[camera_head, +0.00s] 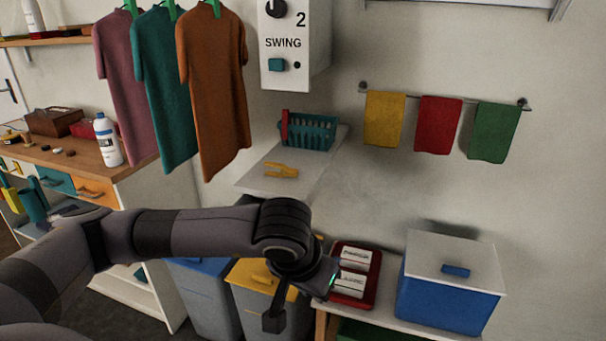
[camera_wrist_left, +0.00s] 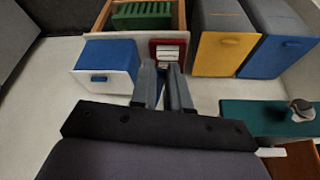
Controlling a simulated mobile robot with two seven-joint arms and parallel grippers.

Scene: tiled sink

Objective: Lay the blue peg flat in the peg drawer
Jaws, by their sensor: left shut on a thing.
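My left gripper shows in the wrist view (camera_wrist_left: 162,72), its two grey fingers close together. A small blue sliver, likely the blue peg (camera_wrist_left: 161,93), shows between the fingers; most of it is hidden. In the head view my left wrist hangs in front of the bins, and the fingers cannot be made out. A teal drawer front (camera_head: 57,182) and an orange drawer front (camera_head: 95,193) are in the wooden bench at the left, well away from the wrist. I cannot tell which is the peg drawer. My right gripper is not in view.
A yellow peg (camera_head: 281,170) lies on the white wall shelf (camera_head: 265,183), near a teal basket (camera_head: 318,133). A red tray (camera_head: 370,262) and a blue box (camera_head: 447,298) stand on the low table. Hanging shirts (camera_head: 212,95) are beside the bench; a white bottle (camera_head: 107,142) stands on it.

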